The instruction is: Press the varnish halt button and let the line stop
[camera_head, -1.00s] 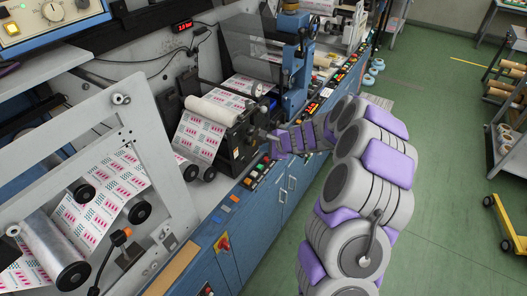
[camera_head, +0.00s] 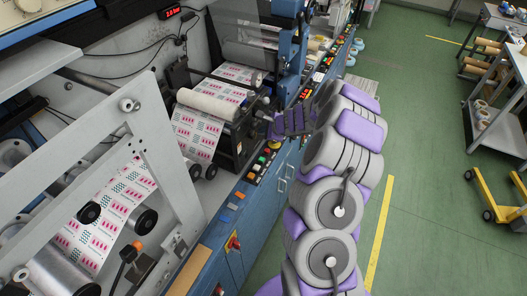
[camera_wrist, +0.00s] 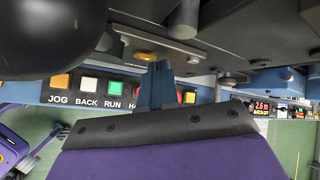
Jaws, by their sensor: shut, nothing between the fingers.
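A row of square buttons sits on the blue machine edge in the wrist view: a yellow JOG button (camera_wrist: 61,81), a white BACK button (camera_wrist: 89,84) and a green RUN button (camera_wrist: 115,88). The label to their right starts with "HA" (camera_wrist: 133,107); its button is mostly hidden behind my fingers. My gripper (camera_wrist: 157,72) is shut and empty, its blue fingers in front of that stretch of panel. I cannot tell whether they touch it. In the head view the button strip (camera_head: 262,160) runs along the machine edge, with my arm's end beside it.
The web rewinder carries a printed label web (camera_head: 197,132) and a white roller (camera_head: 210,104) close to my arm. A red knob (camera_head: 234,243) is on the blue cabinet front. Green floor is open to the right, with a shelf cart (camera_head: 500,130) beyond.

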